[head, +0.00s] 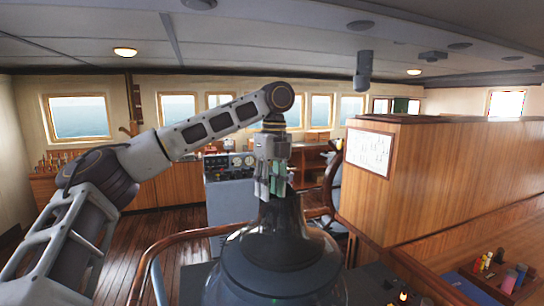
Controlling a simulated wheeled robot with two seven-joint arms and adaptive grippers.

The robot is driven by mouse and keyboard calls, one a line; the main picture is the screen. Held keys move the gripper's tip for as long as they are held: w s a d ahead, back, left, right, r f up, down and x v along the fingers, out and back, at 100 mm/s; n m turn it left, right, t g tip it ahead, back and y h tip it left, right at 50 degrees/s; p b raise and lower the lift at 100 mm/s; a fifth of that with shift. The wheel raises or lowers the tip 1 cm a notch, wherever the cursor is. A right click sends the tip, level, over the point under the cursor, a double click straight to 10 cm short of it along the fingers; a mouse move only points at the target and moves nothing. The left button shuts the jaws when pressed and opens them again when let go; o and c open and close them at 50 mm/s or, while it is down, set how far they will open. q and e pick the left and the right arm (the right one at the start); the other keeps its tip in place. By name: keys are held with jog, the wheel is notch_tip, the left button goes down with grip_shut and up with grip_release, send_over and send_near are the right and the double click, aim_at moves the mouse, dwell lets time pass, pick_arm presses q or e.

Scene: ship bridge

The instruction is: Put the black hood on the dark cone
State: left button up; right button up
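A large, dark, glossy rounded body (265,270), which looks like the dark cone, stands at the bottom middle of the head view. A narrow black flared piece (284,218), which looks like the black hood, rises above it. I cannot make out a clear seam or gap between the two. My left gripper (270,188) points straight down at the top of the black piece, with its fingers close together and overlapping its upper end. Whether the fingers grip it or are just in front of it is hidden. My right gripper is out of view.
A curved wooden handrail (172,240) runs behind the dark body. A grey console (232,190) with gauges stands beyond it. A wood-panelled partition (440,175) is at right. A tray with small coloured items (508,280) lies at lower right. Open plank floor (130,250) shows at left.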

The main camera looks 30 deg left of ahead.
pick_arm(q)
notch_tip(320, 180, up, 8)
jog(key=shift+w+r, duration=0.15)
jog(key=shift+w, duration=0.15)
dwell(0.7)
jog(key=shift+d, duration=0.1)
dwell(0.9)
